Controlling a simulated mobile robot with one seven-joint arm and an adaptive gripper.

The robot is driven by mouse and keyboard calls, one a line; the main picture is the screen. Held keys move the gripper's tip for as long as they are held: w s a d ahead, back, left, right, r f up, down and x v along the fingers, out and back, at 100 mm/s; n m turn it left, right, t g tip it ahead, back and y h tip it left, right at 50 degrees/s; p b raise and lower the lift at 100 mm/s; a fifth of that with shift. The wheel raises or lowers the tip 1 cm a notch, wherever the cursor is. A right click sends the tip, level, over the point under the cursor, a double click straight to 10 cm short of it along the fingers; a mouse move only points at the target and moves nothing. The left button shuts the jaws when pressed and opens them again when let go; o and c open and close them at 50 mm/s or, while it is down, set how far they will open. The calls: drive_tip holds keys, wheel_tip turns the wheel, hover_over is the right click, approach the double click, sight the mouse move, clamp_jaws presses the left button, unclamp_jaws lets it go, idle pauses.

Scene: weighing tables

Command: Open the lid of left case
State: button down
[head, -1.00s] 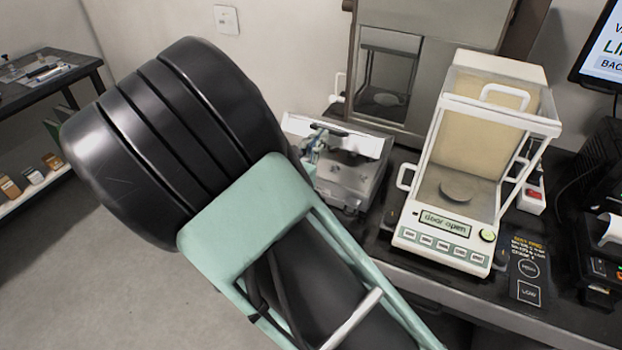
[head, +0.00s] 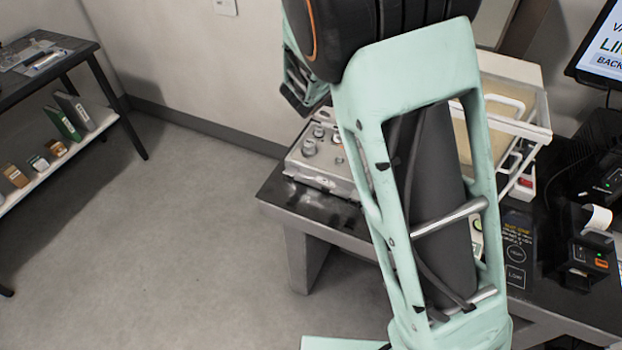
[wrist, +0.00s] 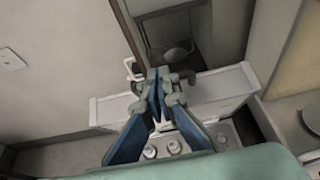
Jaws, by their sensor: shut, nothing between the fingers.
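The left case (head: 318,181) is a silver box at the table's left end in the head view. Its inside shows, with several metal weights (head: 310,147) standing in it. In the wrist view its pale lid (wrist: 225,88) stands raised as a wide panel behind the weights (wrist: 174,147). My gripper (wrist: 160,76) is shut and empty, its fingertips at the lid's upper edge; I cannot tell whether they touch it. In the head view my gripper (head: 302,92) hangs above the case, partly hidden by my arm, which also hides the lid.
A white balance with a glass shield (head: 525,100) stands to the right, mostly behind my arm. A grey cabinet (wrist: 205,20) stands behind the lid. A printer (head: 585,250) and screen (head: 602,50) are at far right. Open floor lies left of the table (head: 300,215).

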drive_tip(key=w+d+b, duration=0.2)
drive_tip(key=w+d, duration=0.1)
drive_tip(key=w, duration=0.7)
drive_tip(key=shift+w+d, duration=0.25)
drive_tip(key=shift+d, duration=0.05)
